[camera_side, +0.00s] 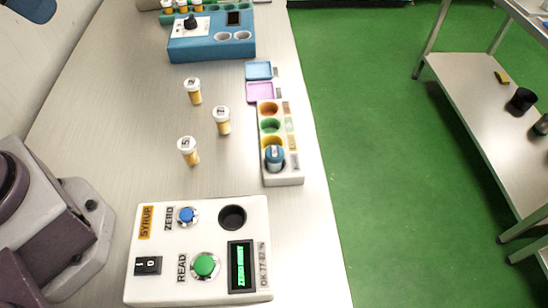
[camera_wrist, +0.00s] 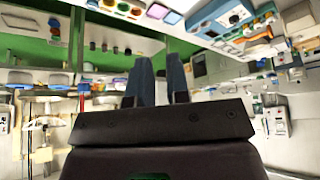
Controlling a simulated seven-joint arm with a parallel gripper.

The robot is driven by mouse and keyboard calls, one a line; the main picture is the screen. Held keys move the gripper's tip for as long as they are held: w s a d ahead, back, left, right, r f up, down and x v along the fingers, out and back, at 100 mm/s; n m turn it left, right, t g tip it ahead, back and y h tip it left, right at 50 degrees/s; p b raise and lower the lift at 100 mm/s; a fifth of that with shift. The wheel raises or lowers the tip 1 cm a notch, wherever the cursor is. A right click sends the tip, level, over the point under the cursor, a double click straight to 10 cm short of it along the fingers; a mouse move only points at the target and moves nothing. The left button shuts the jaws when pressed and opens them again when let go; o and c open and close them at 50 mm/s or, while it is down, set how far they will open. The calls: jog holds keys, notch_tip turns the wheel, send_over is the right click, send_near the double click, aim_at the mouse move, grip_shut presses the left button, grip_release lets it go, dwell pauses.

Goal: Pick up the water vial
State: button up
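A vial with a blue cap (camera_side: 275,157) stands upright in the nearest hole of a white rack (camera_side: 284,180) in the side view. It may be the water vial; its label is too small to read. Three amber vials with white numbered caps stand loose on the table: one at the back (camera_side: 193,92), one in the middle (camera_side: 222,121) and one nearer (camera_side: 188,151). My gripper (camera_wrist: 160,65) shows only in the wrist view. Its two dark fingers are apart with nothing between them. It is away from the vials.
A white device (camera_side: 150,285) with blue and green buttons and a dark round socket (camera_side: 232,217) sits at the near end of the table (camera_side: 110,125). A blue device (camera_side: 210,47) stands at the back. Blue (camera_side: 259,70) and pink (camera_side: 260,91) trays lie beyond the rack, near the right edge.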

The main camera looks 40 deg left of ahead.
jog(key=o, duration=0.9)
jog(key=shift+c, duration=0.2)
jog(key=shift+w, duration=0.1)
jog(key=w+d+f+m+t, duration=0.1)
jog(key=w+d+f+m, duration=0.15)
jog(key=w+f, duration=0.45)
jog(key=m+t+h, duration=0.3)
jog(key=h, duration=0.1)
send_near(268, 153)
jog(key=w+a+r, duration=0.4)
jog(key=w+a, duration=0.1)
jog(key=w, duration=0.1)
jog(key=s+d+f+h, duration=0.1)
jog(key=f, duration=0.1)
jog(key=s+d+f+m+h, duration=0.1)
jog(key=d+f, duration=0.1)
jog(key=s+d+f, duration=0.1)
jog(key=d+f, duration=0.1)
jog(key=f, duration=0.1)
jog(key=shift+f+t+h, duration=0.15)
jog(key=shift+t+h, duration=0.15)
jog(key=shift+h, duration=0.1)
jog(key=shift+d+f, duration=0.15)
jog(key=shift+x, duration=3.55)
